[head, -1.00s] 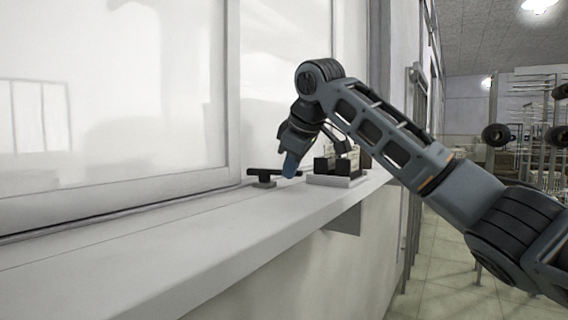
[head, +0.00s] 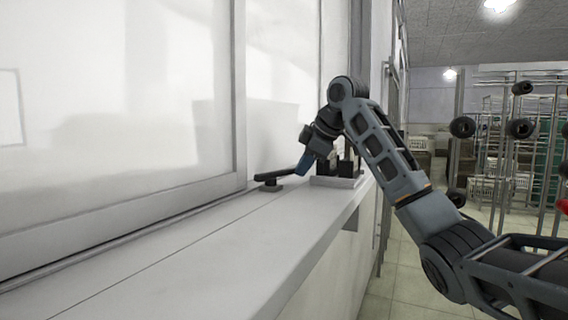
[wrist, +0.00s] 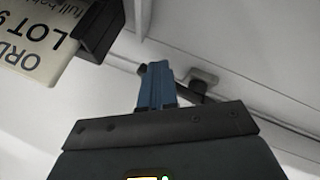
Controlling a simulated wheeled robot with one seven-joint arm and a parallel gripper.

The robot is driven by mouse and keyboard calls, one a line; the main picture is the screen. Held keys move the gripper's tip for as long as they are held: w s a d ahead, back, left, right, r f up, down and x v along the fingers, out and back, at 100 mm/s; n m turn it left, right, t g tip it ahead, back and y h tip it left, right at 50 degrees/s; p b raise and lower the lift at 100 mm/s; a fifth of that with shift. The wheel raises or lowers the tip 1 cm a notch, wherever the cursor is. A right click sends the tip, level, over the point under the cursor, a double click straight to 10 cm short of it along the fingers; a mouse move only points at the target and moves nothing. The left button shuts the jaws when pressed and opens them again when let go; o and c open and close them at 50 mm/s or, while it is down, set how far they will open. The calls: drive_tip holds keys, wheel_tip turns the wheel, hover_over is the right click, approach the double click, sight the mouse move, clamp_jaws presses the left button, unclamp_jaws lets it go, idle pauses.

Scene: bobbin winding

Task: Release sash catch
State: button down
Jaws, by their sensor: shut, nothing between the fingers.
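The sash catch (head: 272,178) is a dark lever on a small base, low on the window frame at the sill. It also shows in the wrist view (wrist: 203,78), partly hidden behind my fingers. My gripper (head: 303,168) points down at the lever's right end. Its blue fingers are closed together with nothing between them, as the wrist view (wrist: 157,85) shows. The fingertips look touching or very close to the lever; I cannot tell which.
A black holder on a pale base (head: 340,182) stands on the sill just right of my gripper. A printed card (wrist: 35,38) shows in the wrist view beside a dark block. The long sill (head: 200,240) is clear to the left. Racks with black spools (head: 520,128) stand far right.

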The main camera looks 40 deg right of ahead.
drive_tip(key=shift+w+d+r+p, duration=0.15)
drive_tip(key=shift+w+p, duration=0.15)
drive_tip(key=shift+w, duration=0.35)
idle(0.4)
